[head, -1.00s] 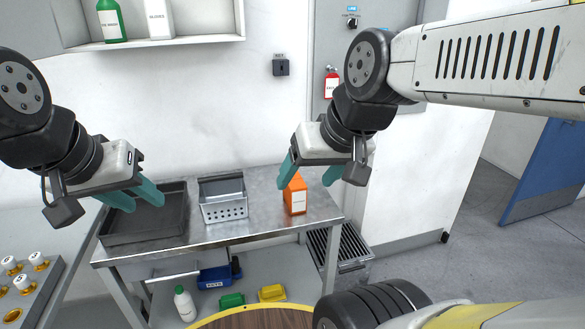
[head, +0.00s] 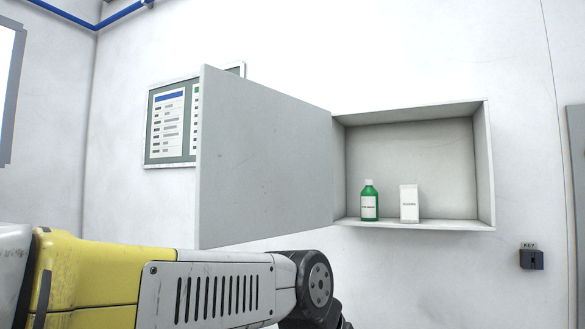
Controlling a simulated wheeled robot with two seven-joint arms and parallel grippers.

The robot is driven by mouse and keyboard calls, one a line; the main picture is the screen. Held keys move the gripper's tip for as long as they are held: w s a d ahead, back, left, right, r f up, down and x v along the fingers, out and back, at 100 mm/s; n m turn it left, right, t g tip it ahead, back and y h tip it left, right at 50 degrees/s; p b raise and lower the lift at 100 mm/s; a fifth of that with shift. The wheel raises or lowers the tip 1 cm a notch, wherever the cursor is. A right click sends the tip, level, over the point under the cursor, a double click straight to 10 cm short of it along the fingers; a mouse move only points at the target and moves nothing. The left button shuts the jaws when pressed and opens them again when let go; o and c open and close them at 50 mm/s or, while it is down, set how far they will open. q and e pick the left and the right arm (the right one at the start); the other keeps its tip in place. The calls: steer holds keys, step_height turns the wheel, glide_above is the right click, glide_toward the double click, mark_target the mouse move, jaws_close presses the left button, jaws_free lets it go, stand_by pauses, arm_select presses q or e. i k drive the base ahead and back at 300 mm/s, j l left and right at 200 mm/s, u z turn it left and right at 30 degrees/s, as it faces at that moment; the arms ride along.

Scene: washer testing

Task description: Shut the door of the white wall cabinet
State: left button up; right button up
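The white wall cabinet (head: 484,165) hangs on the wall right of centre in the head view. Its door (head: 265,160) is hinged at the cabinet's left side and stands wide open, swung out to the left. Inside, a green bottle (head: 369,202) and a white box (head: 409,204) stand on the cabinet floor. My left arm comes in from the lower left, below the door. Its gripper is out of the picture, hidden or below the lower edge. My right gripper is not in view.
A notice board (head: 168,125) hangs on the wall behind the open door, partly covered by it. A small key box (head: 531,257) is fixed to the wall at the lower right. A grey door edge (head: 577,180) shows at the far right.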

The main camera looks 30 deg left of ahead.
mark_target(264, 160)
steer(key=k+j+z, duration=0.1)
steer(key=j, duration=0.3)
steer(key=k+j+z, duration=0.1)
steer(key=j, duration=0.3)
steer(key=k+j+z, duration=0.1)
steer(key=j, duration=0.25)
steer(key=k+j+z, duration=0.1)
steer(key=j, duration=0.3)
steer(key=k+j+z, duration=0.1)
steer(key=k+j, duration=0.15)
steer(key=k+j+z, duration=0.1)
steer(key=j, duration=0.3)
steer(key=j+z, duration=0.3)
steer(key=j, duration=0.95)
